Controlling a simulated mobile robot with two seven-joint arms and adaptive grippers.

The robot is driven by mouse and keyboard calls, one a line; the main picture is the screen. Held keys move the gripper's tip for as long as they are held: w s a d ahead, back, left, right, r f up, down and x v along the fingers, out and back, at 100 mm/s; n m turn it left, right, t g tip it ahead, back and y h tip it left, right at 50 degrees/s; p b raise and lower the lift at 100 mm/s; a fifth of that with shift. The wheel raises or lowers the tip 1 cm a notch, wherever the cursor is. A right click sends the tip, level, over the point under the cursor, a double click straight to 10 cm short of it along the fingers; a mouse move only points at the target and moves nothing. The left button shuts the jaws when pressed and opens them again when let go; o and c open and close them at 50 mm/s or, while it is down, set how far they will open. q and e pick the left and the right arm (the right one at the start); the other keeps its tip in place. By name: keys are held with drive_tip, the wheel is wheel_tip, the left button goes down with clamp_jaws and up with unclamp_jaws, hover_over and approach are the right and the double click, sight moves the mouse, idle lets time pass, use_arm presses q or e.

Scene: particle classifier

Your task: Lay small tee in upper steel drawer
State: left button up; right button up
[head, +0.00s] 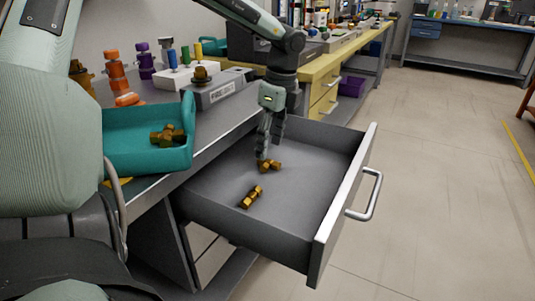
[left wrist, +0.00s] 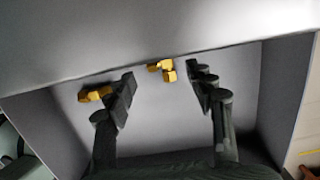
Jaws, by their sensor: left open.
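The steel drawer (head: 320,151) is pulled open, with a bar handle on its front; its inside also shows in the left wrist view (left wrist: 180,115). Two brass fittings lie apart on its floor. One tee-shaped fitting (head: 270,166) is just below my left gripper (head: 264,150); in the left wrist view this tee (left wrist: 163,69) lies between and beyond the fingertips. The other fitting (head: 251,197) lies nearer the drawer's near side, and shows outside the fingers in the left wrist view (left wrist: 95,95). My left gripper (left wrist: 160,80) is open, pointing down into the drawer. My right gripper is out of view.
A teal bin (head: 140,153) holding brass fittings (head: 168,134) stands on the bench left of the drawer. Behind it are a grey labelled fixture (head: 222,92), orange and purple parts and coloured pegs. The floor right of the drawer is clear.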

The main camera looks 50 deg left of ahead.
sight(274, 163)
use_arm(q)
wheel_tip(274, 163, up, 8)
drive_tip(key=d, duration=0.1)
drive_tip(key=shift+w, duration=0.2)
drive_tip(key=shift+f, duration=0.15)
idle(1.0)
